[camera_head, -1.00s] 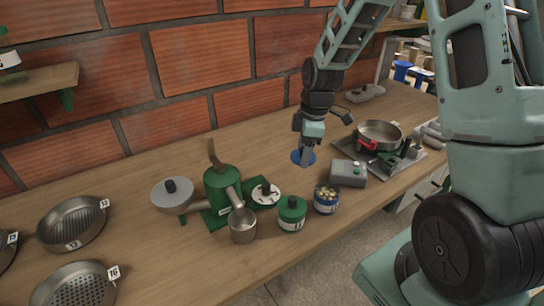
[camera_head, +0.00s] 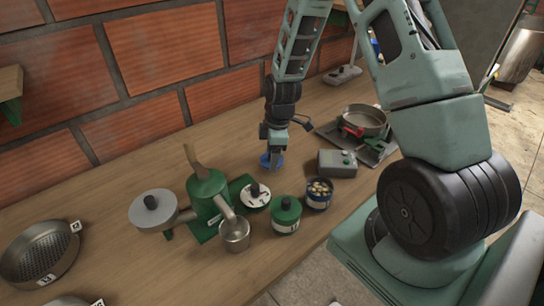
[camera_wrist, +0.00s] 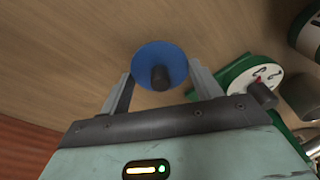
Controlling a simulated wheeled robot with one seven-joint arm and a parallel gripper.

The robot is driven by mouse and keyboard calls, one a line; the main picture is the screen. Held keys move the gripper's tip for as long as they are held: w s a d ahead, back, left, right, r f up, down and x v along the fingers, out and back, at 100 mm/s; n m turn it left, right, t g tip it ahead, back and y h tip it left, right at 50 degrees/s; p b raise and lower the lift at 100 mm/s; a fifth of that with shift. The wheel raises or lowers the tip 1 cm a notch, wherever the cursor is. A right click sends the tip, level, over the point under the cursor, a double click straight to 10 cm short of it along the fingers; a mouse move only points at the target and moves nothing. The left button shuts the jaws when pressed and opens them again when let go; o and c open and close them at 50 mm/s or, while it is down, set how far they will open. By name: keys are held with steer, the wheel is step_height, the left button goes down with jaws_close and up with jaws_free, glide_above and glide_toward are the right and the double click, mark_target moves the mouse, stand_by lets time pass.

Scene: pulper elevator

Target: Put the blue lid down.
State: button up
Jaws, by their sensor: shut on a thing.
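The blue lid (camera_head: 266,160) is a round disc, seen just above or on the wooden worktop behind the tins. In the wrist view the lid (camera_wrist: 145,62) shows its dark knob facing the camera. My gripper (camera_head: 272,158) points down and is shut on the lid. The lid looks about level. I cannot tell whether its underside touches the wood.
A green-lidded tin (camera_head: 286,214), a white round dial piece (camera_head: 257,195) and the green pulper (camera_head: 206,187) stand in front and to the left. A grey box (camera_head: 337,163) and a pan (camera_head: 362,121) are to the right. Bare wood lies left of and behind the lid.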

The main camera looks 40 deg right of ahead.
steer(key=shift+f, duration=0.75)
steer(key=shift+f, duration=0.2)
steer(key=o, duration=1)
steer(key=shift+r, duration=0.1)
steer(key=shift+r, duration=0.1)
